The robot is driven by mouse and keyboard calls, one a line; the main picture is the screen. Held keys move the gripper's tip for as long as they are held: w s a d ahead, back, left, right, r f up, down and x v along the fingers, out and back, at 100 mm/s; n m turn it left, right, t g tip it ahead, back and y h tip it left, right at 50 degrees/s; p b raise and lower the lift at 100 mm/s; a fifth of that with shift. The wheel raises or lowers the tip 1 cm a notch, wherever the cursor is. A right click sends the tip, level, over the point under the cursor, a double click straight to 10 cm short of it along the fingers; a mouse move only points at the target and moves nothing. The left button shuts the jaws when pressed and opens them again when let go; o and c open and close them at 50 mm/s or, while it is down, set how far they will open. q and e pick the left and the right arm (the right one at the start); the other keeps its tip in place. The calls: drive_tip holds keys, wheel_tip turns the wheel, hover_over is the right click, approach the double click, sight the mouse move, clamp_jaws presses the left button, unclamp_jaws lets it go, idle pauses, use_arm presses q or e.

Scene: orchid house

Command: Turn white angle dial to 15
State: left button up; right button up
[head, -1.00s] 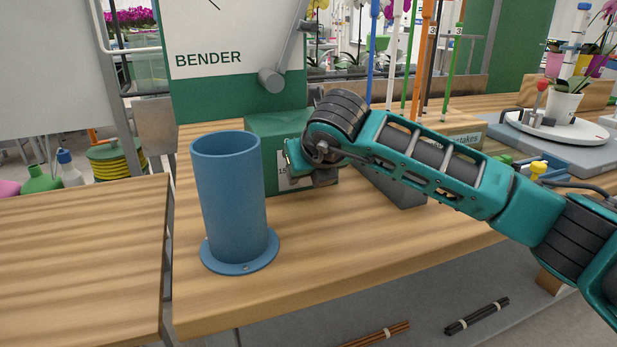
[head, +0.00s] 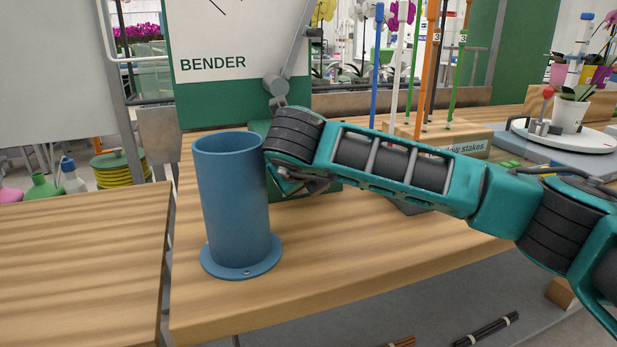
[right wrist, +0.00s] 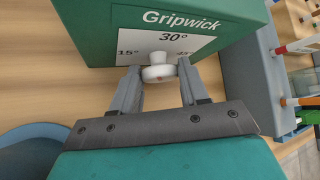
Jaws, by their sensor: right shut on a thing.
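The white angle dial (right wrist: 158,73) is on the face of the green Gripwick box (right wrist: 85,35), in front of a white scale plate marked 15°, 30° and 45°. In the right wrist view my right gripper (right wrist: 160,70) has a grey finger on each side of the dial and is shut on it. The dial's small upper knob stands below the 30° mark; its exact setting is hard to read. In the head view the green box (head: 259,127) is mostly behind my right arm, and the dial is hidden. My left gripper is not in view.
A blue flanged cylinder (head: 232,205) stands on the wooden bench (head: 330,265), close left of my right wrist. A bender board (head: 240,60) rises behind. Upright coloured stakes (head: 430,65) and a white turntable (head: 560,137) are to the right. The bench front is clear.

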drive_tip(key=shift+r, duration=0.15)
drive_tip(key=o, duration=0.9)
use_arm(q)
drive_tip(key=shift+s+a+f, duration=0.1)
use_arm(e)
drive_tip(key=shift+o, duration=0.6)
use_arm(q)
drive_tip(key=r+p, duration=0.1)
drive_tip(key=p, duration=0.1)
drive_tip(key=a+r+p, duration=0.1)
drive_tip(key=p, duration=0.1)
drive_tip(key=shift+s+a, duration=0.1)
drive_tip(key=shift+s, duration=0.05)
use_arm(e)
wheel_tip(320, 180, up, 20)
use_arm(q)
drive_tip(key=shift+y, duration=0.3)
